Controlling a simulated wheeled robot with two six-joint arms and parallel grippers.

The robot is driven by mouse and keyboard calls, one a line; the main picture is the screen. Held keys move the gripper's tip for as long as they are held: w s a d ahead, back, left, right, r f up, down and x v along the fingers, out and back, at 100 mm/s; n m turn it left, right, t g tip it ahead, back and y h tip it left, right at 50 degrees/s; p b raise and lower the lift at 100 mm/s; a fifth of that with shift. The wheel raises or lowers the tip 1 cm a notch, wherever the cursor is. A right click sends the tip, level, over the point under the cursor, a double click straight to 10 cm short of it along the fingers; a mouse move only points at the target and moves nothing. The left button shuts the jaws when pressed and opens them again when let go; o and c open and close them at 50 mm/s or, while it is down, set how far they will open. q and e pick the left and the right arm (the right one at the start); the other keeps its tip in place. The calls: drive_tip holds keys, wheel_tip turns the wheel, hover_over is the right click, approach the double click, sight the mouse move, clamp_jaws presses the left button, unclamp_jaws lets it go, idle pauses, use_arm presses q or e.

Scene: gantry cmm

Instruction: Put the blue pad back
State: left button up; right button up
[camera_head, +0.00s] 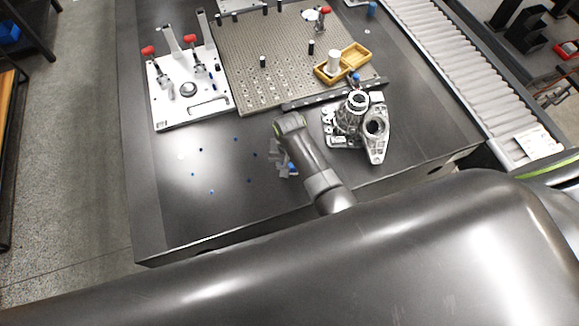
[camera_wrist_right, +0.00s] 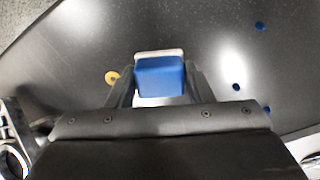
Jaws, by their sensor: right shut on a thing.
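My right gripper (camera_head: 284,168) is low over the dark table (camera_head: 225,215), left of the metal castings. In the right wrist view, my right gripper (camera_wrist_right: 158,88) is shut on the blue pad (camera_wrist_right: 160,78), a blue block with a pale layer along its far edge. The pad sits between the two fingertips. In the head view only a small blue part of the pad (camera_head: 293,167) shows beside my arm. I cannot tell whether the pad touches the table. My left gripper is not in view.
Metal castings (camera_head: 374,140) stand right of my right arm. Behind are a perforated plate (camera_head: 265,50), a white fixture plate with red-handled clamps (camera_head: 190,88) and a yellow tray (camera_head: 355,57). Several small blue dots lie on the otherwise clear table at left. A roller conveyor (camera_head: 450,50) runs at right.

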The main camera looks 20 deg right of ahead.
drive_tip(key=shift+f, duration=1.45)
drive_tip(key=o, duration=0.9)
drive_tip(key=shift+f, duration=0.15)
wheel_tip(320, 180, up, 12)
drive_tip(key=shift+r, duration=0.2)
